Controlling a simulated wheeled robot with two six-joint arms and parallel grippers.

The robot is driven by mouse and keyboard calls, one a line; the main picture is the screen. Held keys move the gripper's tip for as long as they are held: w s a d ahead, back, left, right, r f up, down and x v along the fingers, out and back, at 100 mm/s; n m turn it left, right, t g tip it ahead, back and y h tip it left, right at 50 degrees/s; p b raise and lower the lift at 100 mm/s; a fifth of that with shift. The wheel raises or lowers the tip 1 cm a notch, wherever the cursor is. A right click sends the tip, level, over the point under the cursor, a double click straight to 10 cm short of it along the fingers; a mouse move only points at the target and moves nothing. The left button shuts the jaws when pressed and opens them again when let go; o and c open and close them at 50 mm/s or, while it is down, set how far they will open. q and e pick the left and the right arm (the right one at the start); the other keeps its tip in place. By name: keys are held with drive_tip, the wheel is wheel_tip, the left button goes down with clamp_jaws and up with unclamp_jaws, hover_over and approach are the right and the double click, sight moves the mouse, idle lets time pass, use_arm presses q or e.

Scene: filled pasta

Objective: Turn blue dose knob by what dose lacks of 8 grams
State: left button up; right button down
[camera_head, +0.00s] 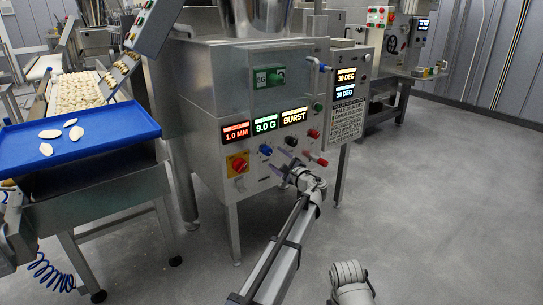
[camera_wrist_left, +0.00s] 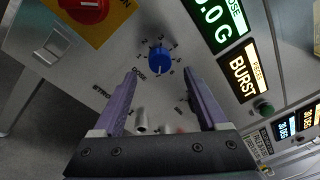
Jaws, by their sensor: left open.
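The blue dose knob (camera_head: 265,149) sits on the front panel of the steel machine (camera_head: 232,200), below the green dose display (camera_head: 264,125), which reads 9.0 G. In the left wrist view the blue knob (camera_wrist_left: 159,58) lies just beyond the fingertips, roughly centred between them, with dial marks around it. My left gripper (camera_head: 284,163) is open in front of the panel, to the lower right of the knob. Its two purple fingers (camera_wrist_left: 161,76) are spread and hold nothing. My right gripper is out of view.
A red display (camera_head: 235,133) reads 1.0 MM and another display (camera_head: 294,116) reads BURST. A red knob on a yellow plate (camera_head: 238,163), a black knob (camera_head: 290,141) and a red knob (camera_head: 313,133) are nearby. A blue tray (camera_head: 100,150) with several pasta pieces stands left.

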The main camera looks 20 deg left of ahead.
sight(269, 153)
use_arm(q)
drive_tip(key=x, duration=0.5)
drive_tip(key=shift+d, duration=0.1)
clamp_jaws()
idle(0.4)
